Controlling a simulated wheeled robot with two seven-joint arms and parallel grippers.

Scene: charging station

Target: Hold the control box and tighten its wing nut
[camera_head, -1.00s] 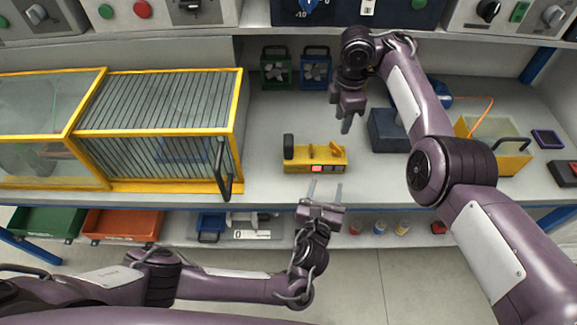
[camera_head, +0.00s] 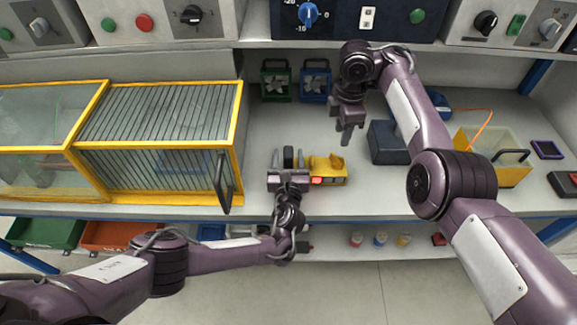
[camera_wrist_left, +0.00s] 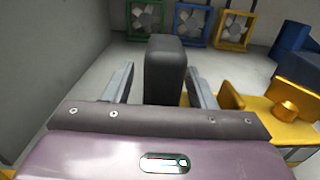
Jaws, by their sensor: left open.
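The control box (camera_head: 328,168) is yellow with a small red patch in front and lies on the bench. A black upright block (camera_head: 288,154) stands at its left end. My left gripper (camera_head: 288,160) is open, with one finger on each side of this block. In the left wrist view the block (camera_wrist_left: 164,72) stands between the fingers, with visible gaps on both sides. A round yellow knob (camera_wrist_left: 287,110) and a yellow fin (camera_wrist_left: 231,97) show on the box; I cannot tell which is the wing nut. My right gripper (camera_head: 346,132) hangs behind and above the box, apart from it.
A yellow-framed cage (camera_head: 240,140) with a dark handle stands at the left. A green fan (camera_head: 276,82) and a blue fan (camera_head: 315,82) stand at the back. A dark blue box (camera_head: 385,143) and a yellow-rimmed bin (camera_head: 500,173) are to the right.

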